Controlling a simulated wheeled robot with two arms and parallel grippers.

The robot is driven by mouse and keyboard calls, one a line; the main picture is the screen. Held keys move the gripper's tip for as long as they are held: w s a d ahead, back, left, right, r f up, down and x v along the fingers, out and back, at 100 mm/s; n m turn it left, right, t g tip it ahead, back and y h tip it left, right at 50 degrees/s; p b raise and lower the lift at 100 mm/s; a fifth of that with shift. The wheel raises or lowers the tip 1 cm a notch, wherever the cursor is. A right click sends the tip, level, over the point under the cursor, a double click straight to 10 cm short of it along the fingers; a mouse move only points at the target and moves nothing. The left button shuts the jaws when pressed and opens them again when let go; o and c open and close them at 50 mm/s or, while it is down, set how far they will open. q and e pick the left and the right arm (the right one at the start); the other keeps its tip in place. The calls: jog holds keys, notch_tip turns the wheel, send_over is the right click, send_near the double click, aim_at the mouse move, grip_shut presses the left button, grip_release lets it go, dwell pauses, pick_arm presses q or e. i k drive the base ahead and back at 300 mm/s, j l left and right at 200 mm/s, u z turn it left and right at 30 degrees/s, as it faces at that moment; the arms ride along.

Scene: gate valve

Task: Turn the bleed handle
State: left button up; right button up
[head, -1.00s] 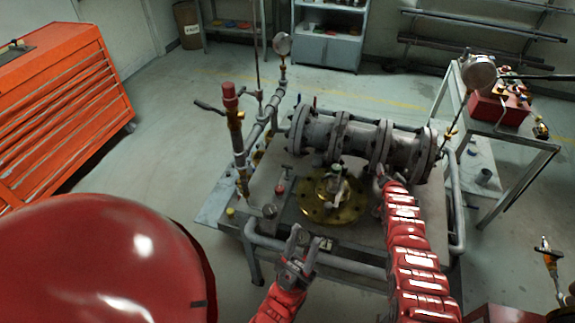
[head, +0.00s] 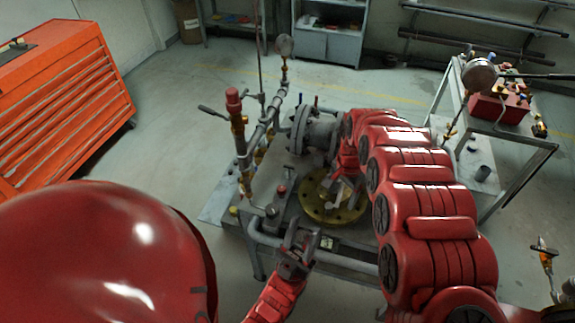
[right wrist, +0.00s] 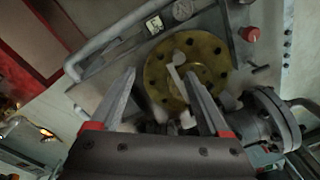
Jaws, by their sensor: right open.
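A pale lever-like part (right wrist: 177,70) sits over the round brass flange (right wrist: 160,55) on the valve stand; I cannot tell for certain that it is the bleed handle. The brass flange also shows in the head view (head: 318,207), partly hidden by my right arm. My right gripper (right wrist: 160,80) is open, its two fingers pointing at the flange with the pale part between them; whether it touches is unclear. In the head view my right gripper (head: 345,188) is over the flange. My left gripper (head: 300,235) is open and empty at the stand's front edge.
An upright pipe with a red cap (head: 233,97) and a dark side lever (head: 212,111) stands left. An orange tool cabinet (head: 60,100) is at far left.

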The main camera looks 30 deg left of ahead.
aim_at(289, 167)
jog(key=i+j, duration=0.1)
jog(key=j, duration=0.2)
jog(key=i+j, duration=0.1)
jog(key=j, duration=0.2)
jog(key=i+j, duration=0.15)
jog(key=j, duration=0.2)
jog(key=i+j, duration=0.1)
jog(key=j, duration=0.2)
